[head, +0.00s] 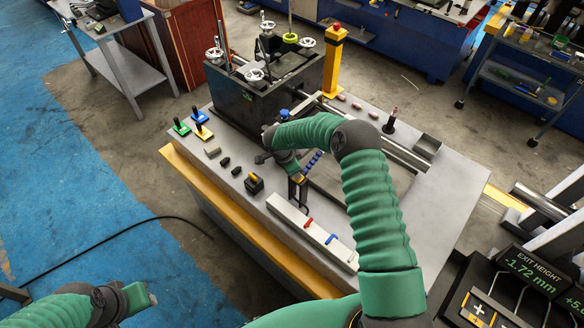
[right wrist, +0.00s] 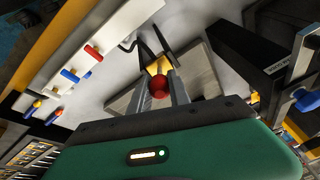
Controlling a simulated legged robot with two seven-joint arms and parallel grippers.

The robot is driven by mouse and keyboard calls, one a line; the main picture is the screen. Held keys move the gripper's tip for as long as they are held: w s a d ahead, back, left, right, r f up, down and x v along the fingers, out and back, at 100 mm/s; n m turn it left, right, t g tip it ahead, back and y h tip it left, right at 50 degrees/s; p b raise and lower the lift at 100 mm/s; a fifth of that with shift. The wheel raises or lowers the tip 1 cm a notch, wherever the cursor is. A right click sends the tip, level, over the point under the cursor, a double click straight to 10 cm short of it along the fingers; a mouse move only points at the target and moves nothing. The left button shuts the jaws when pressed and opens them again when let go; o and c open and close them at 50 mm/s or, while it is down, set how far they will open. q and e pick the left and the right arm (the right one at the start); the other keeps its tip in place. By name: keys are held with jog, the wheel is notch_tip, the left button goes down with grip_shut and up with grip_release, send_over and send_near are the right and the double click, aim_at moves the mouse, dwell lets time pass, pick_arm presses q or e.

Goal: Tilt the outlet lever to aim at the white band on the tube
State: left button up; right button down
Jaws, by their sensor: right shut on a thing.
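My right gripper (head: 301,195) points down over the grey bench, and its fingers also show in the right wrist view (right wrist: 161,83). It is shut on a lever with a red ball knob (right wrist: 159,86), which sits between the fingers beside a yellow part (right wrist: 158,65). In the head view my arm and hand hide this lever. I cannot make out the tube or its white band for certain. My left gripper (head: 137,300) is low at the left, away from the bench; its fingers are not clear.
A black machine (head: 262,95) with handwheels stands at the bench's back left. A white rail (head: 300,222) carries red and blue levers. A small black box (head: 254,184) with a yellow lever stands nearby. A display (head: 540,268) reads EXIT HEIGHT -1.72 mm; a second value is cut off.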

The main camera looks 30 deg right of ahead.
jog(key=shift+w+d+r, duration=0.25)
jog(key=shift+d+r, duration=0.1)
dwell(0.3)
jog(key=c, duration=1.5)
grip_release()
jog(key=shift+o, duration=1.5)
jog(key=shift+s+f, duration=0.15)
jog(key=shift+a, duration=0.1)
